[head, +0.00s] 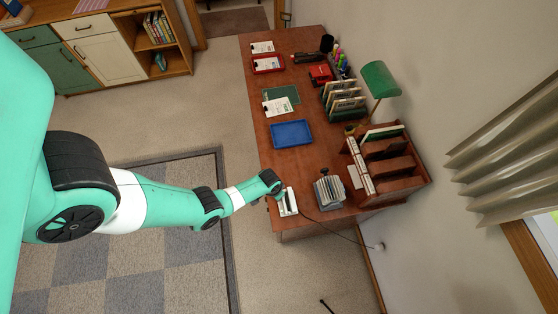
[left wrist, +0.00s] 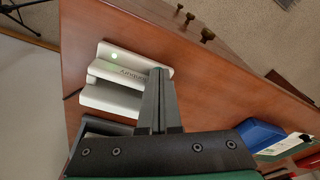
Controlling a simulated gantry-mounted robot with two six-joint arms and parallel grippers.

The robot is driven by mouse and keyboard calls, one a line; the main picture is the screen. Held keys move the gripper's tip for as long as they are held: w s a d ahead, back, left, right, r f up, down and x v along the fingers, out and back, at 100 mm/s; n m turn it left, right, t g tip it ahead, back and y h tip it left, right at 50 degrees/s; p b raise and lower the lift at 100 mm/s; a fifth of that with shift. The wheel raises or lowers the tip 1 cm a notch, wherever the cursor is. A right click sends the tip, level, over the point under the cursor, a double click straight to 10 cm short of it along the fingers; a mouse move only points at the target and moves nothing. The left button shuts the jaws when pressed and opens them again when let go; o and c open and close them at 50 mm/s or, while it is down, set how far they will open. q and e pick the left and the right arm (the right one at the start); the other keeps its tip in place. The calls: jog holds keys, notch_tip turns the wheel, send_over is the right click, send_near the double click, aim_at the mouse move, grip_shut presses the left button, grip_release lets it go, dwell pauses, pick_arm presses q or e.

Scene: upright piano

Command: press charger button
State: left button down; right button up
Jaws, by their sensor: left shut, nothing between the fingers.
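A white charger (head: 288,201) lies near the end of the brown desk (head: 284,163). In the left wrist view the charger (left wrist: 110,97) shows a raised back strip with dark lettering and a round, pale green lit spot (left wrist: 114,57). My left gripper (left wrist: 158,72) is shut and empty. Its fingertips overlap the charger's right part beside the lettering, away from the lit spot. I cannot tell whether they touch it. In the head view my left gripper (head: 278,193) is at the charger's left edge, partly hidden by the wrist. My right gripper is not in view.
A blue tray (head: 291,134) lies further along the desk. A green lamp (head: 380,79) stands near the wall. A cable (head: 345,233) runs to the wall.

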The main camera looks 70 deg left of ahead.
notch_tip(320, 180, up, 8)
jog(key=p, duration=0.7)
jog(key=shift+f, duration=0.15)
